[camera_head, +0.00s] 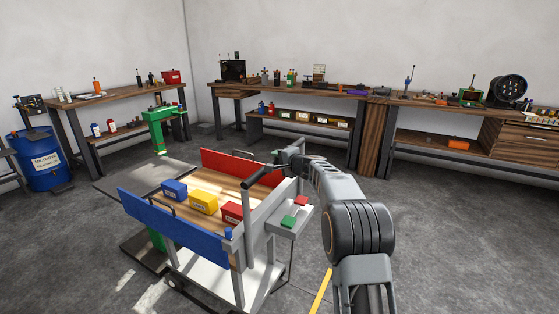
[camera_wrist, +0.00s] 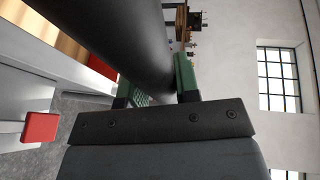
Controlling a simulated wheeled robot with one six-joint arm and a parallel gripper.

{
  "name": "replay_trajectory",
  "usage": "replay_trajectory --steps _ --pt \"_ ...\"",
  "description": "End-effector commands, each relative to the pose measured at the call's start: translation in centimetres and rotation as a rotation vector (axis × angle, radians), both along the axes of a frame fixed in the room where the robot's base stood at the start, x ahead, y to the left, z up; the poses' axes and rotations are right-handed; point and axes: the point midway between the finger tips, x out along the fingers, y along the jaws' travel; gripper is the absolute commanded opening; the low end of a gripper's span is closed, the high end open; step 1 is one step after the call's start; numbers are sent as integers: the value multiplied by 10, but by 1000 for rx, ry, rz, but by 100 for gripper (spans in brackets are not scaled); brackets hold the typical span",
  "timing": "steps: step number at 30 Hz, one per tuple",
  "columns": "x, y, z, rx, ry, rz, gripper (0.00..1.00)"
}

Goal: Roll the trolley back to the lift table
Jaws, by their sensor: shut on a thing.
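The trolley has a wooden deck between a blue side panel (camera_head: 172,228) and a red side panel (camera_head: 228,165), with a grey end frame on the right. My gripper (camera_head: 277,166) is shut on the black handle bar (camera_head: 257,178) at the top of that frame. In the wrist view the green-tipped jaws (camera_wrist: 160,88) sit on either side of the bar (camera_wrist: 125,35). A grey platform (camera_head: 125,178), apparently the lift table's top, lies just beyond the trolley's left end. A green part and a dark base show below it. The trolley partly hides it, so I cannot tell whether they touch.
A blue bin (camera_head: 174,190), a yellow bin (camera_head: 204,202) and a red bin (camera_head: 232,212) stand on the deck. Workbenches (camera_head: 300,93) line the walls, with a blue drum (camera_head: 45,160) at left. Floor at right is open.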

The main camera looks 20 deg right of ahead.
Motion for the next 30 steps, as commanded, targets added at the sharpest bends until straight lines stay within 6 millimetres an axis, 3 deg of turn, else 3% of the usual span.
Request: replay_trajectory --steps 3,4,11,22,30 --pt "1 4 3 3 -5 5 0" --pt "1 4 3 4 -6 5 32" --pt "0 0 2 3 -4 -1 54" --pt "-7 -5 3 2 -3 -4 55" --pt "-53 -24 11 2 -5 -4 55"
